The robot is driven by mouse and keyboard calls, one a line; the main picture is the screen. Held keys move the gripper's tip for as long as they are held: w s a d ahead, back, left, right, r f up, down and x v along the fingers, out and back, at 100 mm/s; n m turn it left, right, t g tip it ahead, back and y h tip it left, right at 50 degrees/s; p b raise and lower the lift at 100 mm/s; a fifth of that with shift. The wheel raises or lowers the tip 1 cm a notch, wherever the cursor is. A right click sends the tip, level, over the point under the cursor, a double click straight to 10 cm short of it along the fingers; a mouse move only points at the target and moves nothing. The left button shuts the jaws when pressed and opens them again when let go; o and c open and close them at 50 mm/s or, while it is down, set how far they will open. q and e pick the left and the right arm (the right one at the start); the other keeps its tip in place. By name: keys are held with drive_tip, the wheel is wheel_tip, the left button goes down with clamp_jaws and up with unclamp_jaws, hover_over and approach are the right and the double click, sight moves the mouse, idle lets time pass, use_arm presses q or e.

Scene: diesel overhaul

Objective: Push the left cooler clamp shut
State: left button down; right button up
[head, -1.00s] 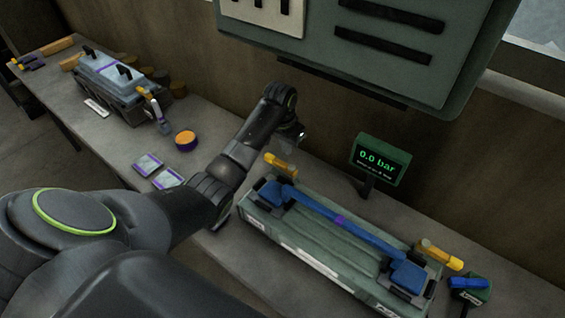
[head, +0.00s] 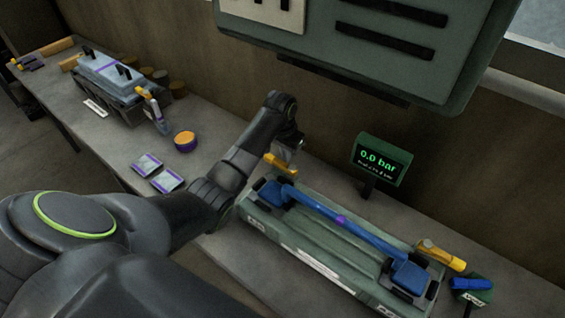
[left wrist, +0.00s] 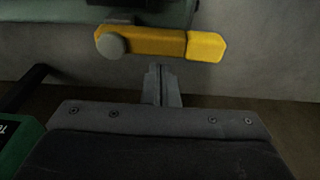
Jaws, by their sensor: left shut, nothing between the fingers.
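The left cooler clamp has a yellow lever (head: 281,165) at the left end of the green cooler fixture (head: 300,240). In the left wrist view the lever (left wrist: 160,43) lies crosswise, with a grey round pivot at its left end. My left gripper (head: 297,145) is just behind the lever, partly hidden by my own wrist. In the left wrist view its closed fingertips (left wrist: 158,72) point at the middle of the lever, with nothing between them. I cannot tell whether they touch it. My right gripper is not in view.
A blue bar (head: 345,225) lies along the fixture. The other yellow clamp lever (head: 440,255) is at its right end. A display (head: 381,160) reading 0.0 bar stands behind. A blue-handled green block (head: 472,287) is at far right. A grey case (head: 115,75) stands far left.

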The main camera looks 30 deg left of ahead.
sight(286, 163)
use_arm(q)
drive_tip(key=shift+f+b, duration=0.95)
drive_tip(key=shift+f, duration=1.55)
drive_tip(key=shift+r+p, duration=0.2)
drive_tip(key=shift+p, duration=0.4)
